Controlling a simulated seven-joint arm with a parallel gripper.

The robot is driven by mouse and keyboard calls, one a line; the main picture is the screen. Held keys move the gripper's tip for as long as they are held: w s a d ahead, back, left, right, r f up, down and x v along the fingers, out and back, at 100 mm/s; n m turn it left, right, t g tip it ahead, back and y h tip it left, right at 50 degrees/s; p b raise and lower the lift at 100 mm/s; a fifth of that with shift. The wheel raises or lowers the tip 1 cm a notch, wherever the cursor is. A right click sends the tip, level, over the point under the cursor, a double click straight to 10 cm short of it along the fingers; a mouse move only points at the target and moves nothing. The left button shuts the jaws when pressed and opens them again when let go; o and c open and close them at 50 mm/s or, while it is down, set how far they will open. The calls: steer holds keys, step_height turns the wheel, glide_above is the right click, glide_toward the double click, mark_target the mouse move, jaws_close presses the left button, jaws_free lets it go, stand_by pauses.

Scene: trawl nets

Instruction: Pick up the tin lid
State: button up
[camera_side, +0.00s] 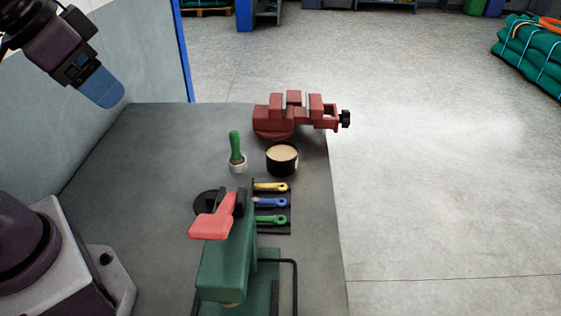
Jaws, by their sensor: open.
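The tin lid (204,203) appears to be the flat black disc lying on the grey bench, left of the tool row. Its right part is hidden behind the red handle of a green bench device. The open black tin (282,168), with pale cream contents, stands farther back and to the right. My gripper (103,90) is at the upper left, raised well away from the disc and beyond it to the left. It is open; the blue end shows, and I see nothing held in it.
The green device (225,268) with a red handle (213,223) stands close in front of the disc. A green-handled brush (236,150), a tool row on a black mat (286,228) and a red vise (275,123) are also on the bench. The bench's left side (130,180) is clear.

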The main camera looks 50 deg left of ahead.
steer(key=o, duration=0.6)
steer(key=m+t+y, duration=0.2)
steer(key=m+y, duration=0.9)
steer(key=m, duration=1.4)
glide_above(210, 197)
steer(key=s, duration=0.4)
steer(key=f, duration=2.7)
steer(key=shift+w+a, duration=0.1)
steer(key=shift+a, duration=0.2)
steer(key=w+d+m+t, duration=0.1)
steer(key=w+d+m+h, duration=0.1)
steer(key=shift+w+r+t+h, duration=0.1)
steer(key=shift+w+t+h, duration=0.2)
steer(key=shift+t, duration=0.1)
steer(key=shift+f, duration=2.25)
step_height(210, 197, down, 3)
steer(key=shift+a+r, duration=0.1)
steer(key=shift+r, duration=0.1)
steer(key=shift+r+x, duration=0.2)
steer(key=shift+x, duration=1.2)
